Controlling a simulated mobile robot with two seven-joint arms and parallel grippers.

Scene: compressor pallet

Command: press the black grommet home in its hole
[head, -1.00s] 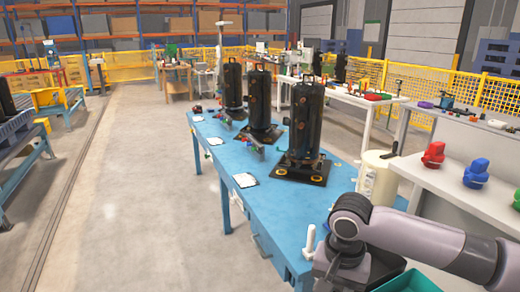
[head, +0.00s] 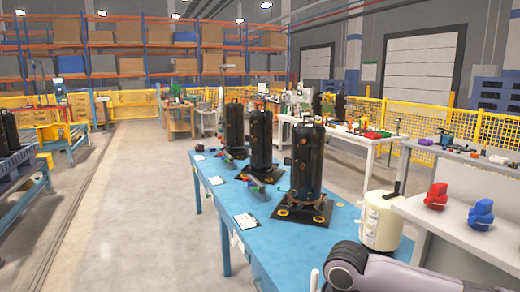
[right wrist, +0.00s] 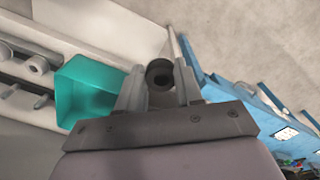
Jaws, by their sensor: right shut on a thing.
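In the right wrist view my right gripper (right wrist: 158,82) is shut on the black grommet (right wrist: 159,74), a dark ring with its round opening visible between the fingertips. In the head view only part of my right arm shows at the bottom right, and its gripper is out of the picture. Three black compressors stand upright in a row on the blue table. The nearest compressor (head: 308,172) has a black base plate (head: 300,215) with yellow rings at some corners. I cannot tell which hole belongs to the grommet. My left gripper is not in view.
The blue table (head: 275,242) has white cards and small parts along its left edge. A cream canister (head: 381,222) stands to the right of the nearest compressor. A grey bench (head: 455,225) holds red and blue parts. A teal bin (right wrist: 88,92) shows in the right wrist view.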

